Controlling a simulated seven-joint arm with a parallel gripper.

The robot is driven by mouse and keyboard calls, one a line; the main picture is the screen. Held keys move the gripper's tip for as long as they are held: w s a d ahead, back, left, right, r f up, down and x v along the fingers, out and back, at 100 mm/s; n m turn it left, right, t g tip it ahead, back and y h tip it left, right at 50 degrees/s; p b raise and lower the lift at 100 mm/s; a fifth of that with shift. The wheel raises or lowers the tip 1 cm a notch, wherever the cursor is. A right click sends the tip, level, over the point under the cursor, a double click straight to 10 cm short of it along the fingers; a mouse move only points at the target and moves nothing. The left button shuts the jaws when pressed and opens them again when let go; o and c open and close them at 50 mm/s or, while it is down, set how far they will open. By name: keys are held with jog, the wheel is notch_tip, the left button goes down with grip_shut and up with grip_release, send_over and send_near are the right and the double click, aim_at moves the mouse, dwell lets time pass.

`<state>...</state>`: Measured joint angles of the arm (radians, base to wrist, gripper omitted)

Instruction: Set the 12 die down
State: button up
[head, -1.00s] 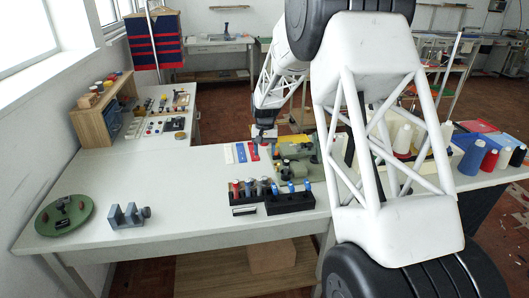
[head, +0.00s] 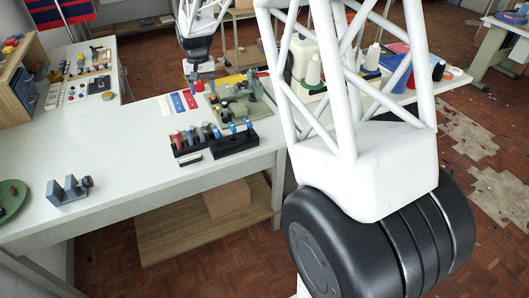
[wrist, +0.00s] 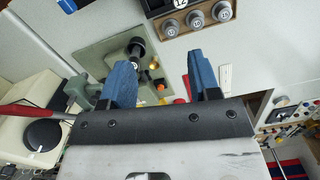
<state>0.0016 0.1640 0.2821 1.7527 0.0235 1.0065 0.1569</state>
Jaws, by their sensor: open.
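My gripper (wrist: 160,62) is open in the wrist view, its two blue fingers apart with nothing between them. In the head view my gripper (head: 200,80) is above the table, beside the green machine (head: 236,100). A white mark reading 12 (wrist: 180,3) is cut by the top edge of the wrist view, on a black block (wrist: 157,8). I cannot tell whether the mark is on the 12 die or on its holder. Round grey numbered pieces (wrist: 196,17) sit beside it. The machine's green plate (wrist: 110,58) lies beyond the fingers, carrying a black part (wrist: 136,52).
A grey clamp-like block (head: 69,191) is at left. Coloured strips (head: 178,103) lie near my gripper. The white table (head: 120,140) has clear room mid-left.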

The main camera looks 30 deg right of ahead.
jog(key=s+r+n+t, duration=0.1)
jog(key=s+r, duration=0.5)
jog(key=s, duration=0.7)
jog(key=s+r+t, duration=0.1)
jog(key=s+r, duration=0.5)
jog(key=s, duration=0.7)
jog(key=s+f+t, duration=0.1)
jog(key=s, duration=2)
jog(key=shift+s+d+f+n, duration=0.15)
jog(key=shift+d+f+n, duration=0.15)
jog(key=shift+f+n, duration=0.1)
jog(key=shift+c, duration=0.5)
